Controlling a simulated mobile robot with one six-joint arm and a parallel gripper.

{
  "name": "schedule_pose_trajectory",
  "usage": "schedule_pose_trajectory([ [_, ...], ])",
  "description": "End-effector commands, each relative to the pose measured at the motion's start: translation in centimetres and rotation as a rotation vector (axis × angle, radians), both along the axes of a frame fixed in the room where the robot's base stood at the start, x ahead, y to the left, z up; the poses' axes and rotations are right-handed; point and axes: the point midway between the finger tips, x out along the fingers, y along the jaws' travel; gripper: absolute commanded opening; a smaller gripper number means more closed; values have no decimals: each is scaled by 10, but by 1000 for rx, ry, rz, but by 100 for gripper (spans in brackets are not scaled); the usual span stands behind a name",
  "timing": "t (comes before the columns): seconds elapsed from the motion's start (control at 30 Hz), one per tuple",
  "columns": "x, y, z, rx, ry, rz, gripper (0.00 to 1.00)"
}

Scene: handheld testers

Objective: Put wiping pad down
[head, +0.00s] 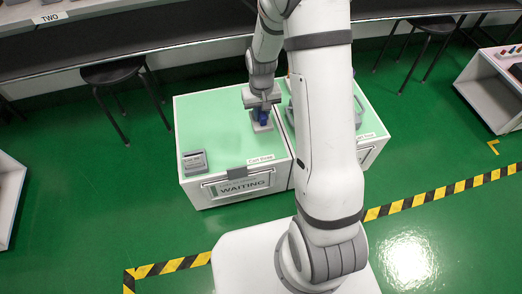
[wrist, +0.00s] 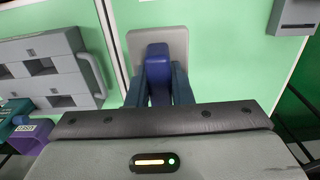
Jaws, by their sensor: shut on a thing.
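The wiping pad (wrist: 178,37) is a flat grey plate with a blue-purple handle. In the wrist view, my gripper (wrist: 158,78) is shut on that handle, with one dark blue finger on each side. In the head view, the pad (head: 261,127) is over the right part of the left cabinet's green top (head: 215,125), close to the seam between the two cabinets. My gripper (head: 262,111) is just above it, pointing down. I cannot tell whether the pad touches the top or hangs slightly above it.
A small grey device (head: 194,161) sits at the left cabinet's front left corner. A grey case (wrist: 50,65) with a handle stands on the right cabinet, partly behind my arm in the head view. The middle of the left top is clear. A stool (head: 115,75) stands behind.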

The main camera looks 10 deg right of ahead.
Motion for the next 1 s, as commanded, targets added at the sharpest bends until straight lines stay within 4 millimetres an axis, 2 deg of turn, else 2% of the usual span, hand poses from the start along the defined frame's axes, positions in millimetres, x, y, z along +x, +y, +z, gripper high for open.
schedule_pose_trajectory([
  [0.03,0,0,-10,0,-1,0,0],
  [0.17,0,0,-23,0,1,0,0],
  [0.4,-1,0,-66,0,2,1,0],
  [0.57,0,1,-80,0,2,1,0],
  [0.73,0,1,-105,0,1,2,0],
  [1.0,0,1,-106,0,0,2,0],
])
